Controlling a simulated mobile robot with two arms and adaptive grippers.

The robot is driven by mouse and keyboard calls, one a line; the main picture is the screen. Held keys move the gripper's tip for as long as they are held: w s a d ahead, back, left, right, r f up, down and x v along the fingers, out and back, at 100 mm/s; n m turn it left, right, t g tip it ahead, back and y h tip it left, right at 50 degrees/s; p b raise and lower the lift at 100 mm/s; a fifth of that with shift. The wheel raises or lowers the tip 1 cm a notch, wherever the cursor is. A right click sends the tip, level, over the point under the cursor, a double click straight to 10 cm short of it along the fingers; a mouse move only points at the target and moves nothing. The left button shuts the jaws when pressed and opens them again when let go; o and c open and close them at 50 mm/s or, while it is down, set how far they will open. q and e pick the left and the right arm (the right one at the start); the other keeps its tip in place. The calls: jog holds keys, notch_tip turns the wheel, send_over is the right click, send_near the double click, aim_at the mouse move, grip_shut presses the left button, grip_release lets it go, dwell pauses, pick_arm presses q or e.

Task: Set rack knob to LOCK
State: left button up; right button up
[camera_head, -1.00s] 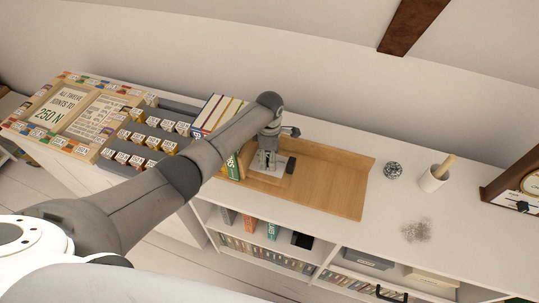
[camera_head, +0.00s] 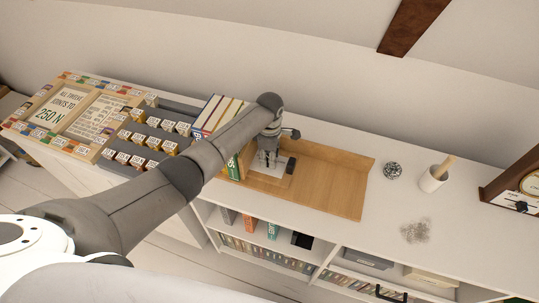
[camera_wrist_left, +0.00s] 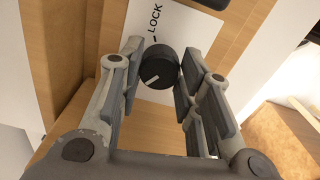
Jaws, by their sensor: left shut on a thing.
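The rack knob (camera_wrist_left: 157,66) is round and black with a white pointer line, seen in the left wrist view on a white plate (camera_wrist_left: 178,22). The word LOCK and a short tick are printed on the plate above the knob. The pointer line slants toward the lower left, away from the LOCK tick. My left gripper (camera_wrist_left: 160,72) is shut on the knob, one finger on each side. In the head view my left gripper (camera_head: 268,160) points down at the plate (camera_head: 284,165) on the wooden board, and it hides the knob there. My right gripper is not in view.
The wooden board (camera_head: 330,180) has a raised back edge. Books (camera_head: 215,115) stand close left of the gripper, with rows of labelled blocks (camera_head: 150,135) beyond. A round metal object (camera_head: 392,170) and a white cup (camera_head: 433,179) stand right.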

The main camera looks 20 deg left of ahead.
pick_arm(q)
jog(key=shift+r+m+p, duration=0.1)
jog(key=shift+m+p, duration=0.45)
jog(key=shift+m, duration=0.55)
jog(key=m+p, duration=0.1)
jog(key=m, duration=0.1)
jog(key=shift+m, duration=0.4)
jog(key=m+p, duration=0.1)
jog(key=m, duration=0.5)
jog(key=m+p, duration=0.1)
jog(key=m, duration=0.5)
jog(key=shift+m, duration=0.3)
jog(key=m, duration=0.5)
jog(key=shift+a+m, duration=0.1)
jog(key=shift+m, duration=0.3)
jog(key=o, duration=1)
jog(key=shift+o, duration=0.2)
